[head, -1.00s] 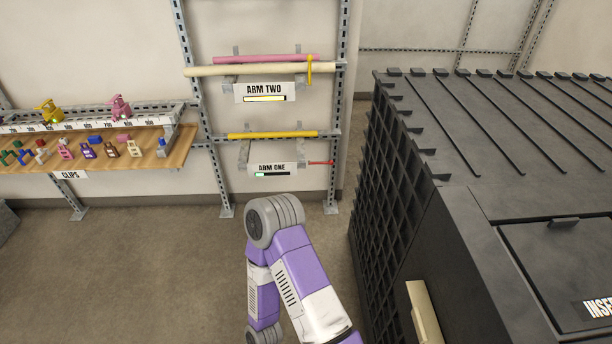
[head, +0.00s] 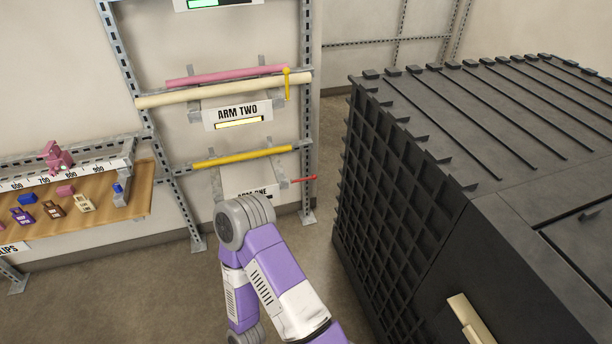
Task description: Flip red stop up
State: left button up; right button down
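The red stop (head: 304,180) is a thin red lever at the right end of the arm labelled "ARM ONE", on the wall rack. A yellow bar (head: 243,157) lies across that arm. Neither of my grippers is in view. One of my purple and white arms (head: 270,265) rises from the bottom, and its grey joint covers part of the "ARM ONE" label.
Above, "ARM TWO" (head: 238,115) holds a cream pipe (head: 225,87) and a pink pipe (head: 224,75), with a yellow stop (head: 287,84) upright at its right end. A large black crate (head: 400,190) fills the right. A clips shelf (head: 138,205) is at left. Some floor shows between rack and crate.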

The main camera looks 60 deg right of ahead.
aim_at(312, 177)
jog(key=z, duration=0.85)
jog(key=i, duration=1.2)
jog(key=z, duration=1.7)
jog(key=i, duration=0.15)
jog(key=u, duration=0.1)
